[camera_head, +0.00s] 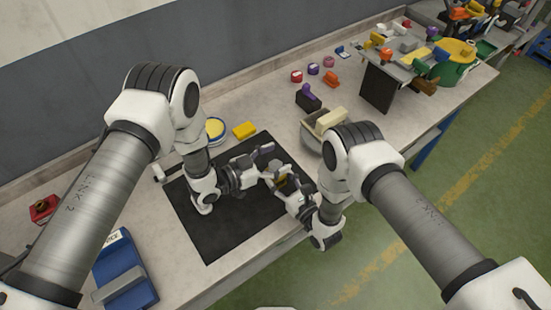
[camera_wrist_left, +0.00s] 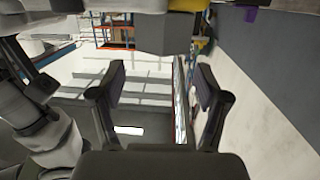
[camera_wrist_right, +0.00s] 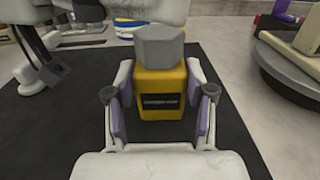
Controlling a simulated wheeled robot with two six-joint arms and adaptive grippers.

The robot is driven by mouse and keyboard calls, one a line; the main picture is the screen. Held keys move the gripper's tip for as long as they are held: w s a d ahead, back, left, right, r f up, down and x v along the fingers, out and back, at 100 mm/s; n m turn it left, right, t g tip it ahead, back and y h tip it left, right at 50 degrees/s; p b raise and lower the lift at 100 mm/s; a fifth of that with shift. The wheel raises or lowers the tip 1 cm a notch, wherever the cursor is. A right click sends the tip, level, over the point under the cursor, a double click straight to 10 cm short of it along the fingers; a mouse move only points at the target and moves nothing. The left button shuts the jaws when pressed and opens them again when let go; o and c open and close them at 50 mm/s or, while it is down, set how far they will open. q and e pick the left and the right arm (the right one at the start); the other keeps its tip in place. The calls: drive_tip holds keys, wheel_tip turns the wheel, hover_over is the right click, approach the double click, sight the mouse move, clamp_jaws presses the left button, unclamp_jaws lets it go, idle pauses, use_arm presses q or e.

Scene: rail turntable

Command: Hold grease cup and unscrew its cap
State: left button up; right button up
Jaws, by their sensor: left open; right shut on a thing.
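The grease cup (camera_wrist_right: 160,88) has a yellow body with a dark label and a grey six-sided cap (camera_wrist_right: 159,46) on top. It stands upright between the fingers of my right gripper (camera_wrist_right: 160,115), which is shut on its body. In the head view the cup is mostly hidden, with a bit of yellow (camera_head: 280,182) showing between both grippers. My left gripper (camera_head: 268,162) is open and empty beside the cup. In the left wrist view its fingers (camera_wrist_left: 159,78) are spread, with a grey block, perhaps the cap, at the top edge; I cannot tell.
A black mat (camera_head: 215,237) lies under the hands. A yellow block (camera_head: 244,130) and a round blue-and-yellow tin (camera_head: 214,128) lie behind it. A grey round stand with a beige block (camera_head: 328,119) is to the right.

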sight(276, 165)
use_arm(q)
drive_tip(key=m+g+h, duration=0.1)
drive_tip(key=m+g, duration=0.1)
drive_tip(key=g, duration=0.1)
drive_tip(key=m+g+h, duration=0.1)
drive_tip(key=m+g, duration=0.2)
drive_tip(key=shift+w+a, duration=0.1)
drive_tip(key=shift+w, duration=0.05)
drive_tip(key=m+g, duration=0.3)
drive_tip(key=g, duration=0.2)
drive_tip(key=m+g+y, duration=0.1)
drive_tip(key=m+g, duration=0.3)
drive_tip(key=g, duration=0.1)
drive_tip(key=shift+f, duration=0.1)
drive_tip(key=shift+f, duration=1.9)
clamp_jaws()
